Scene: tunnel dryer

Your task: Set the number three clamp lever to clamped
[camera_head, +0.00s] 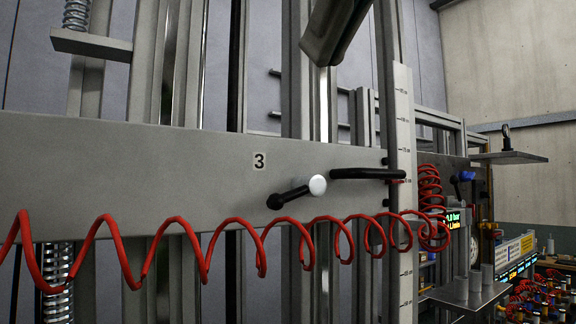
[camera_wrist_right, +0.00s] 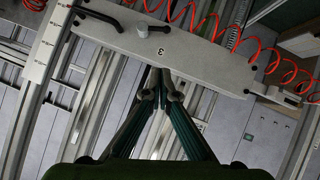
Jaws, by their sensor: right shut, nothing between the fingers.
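The number three clamp lever has a silver round hub (camera_head: 317,184) and a short black handle (camera_head: 289,197) pointing left and slightly down. It sits on a grey crossbeam (camera_head: 120,170), right of and below a "3" label (camera_head: 259,160). In the right wrist view the hub (camera_wrist_right: 143,30) shows near the top, upside down. My right gripper (camera_wrist_right: 163,88) is shut and empty, its fingers towards the beam, apart from the lever. In the head view a dark part of my right gripper (camera_head: 335,28) shows at the top, above the lever. My left gripper is out of view.
A coiled red hose (camera_head: 175,222) runs across the front of the beam, just below the lever. A black bar handle (camera_head: 368,173) is right of the hub. A vertical scale (camera_head: 404,130) stands farther right. Springs, small shelves and displays lie at the sides.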

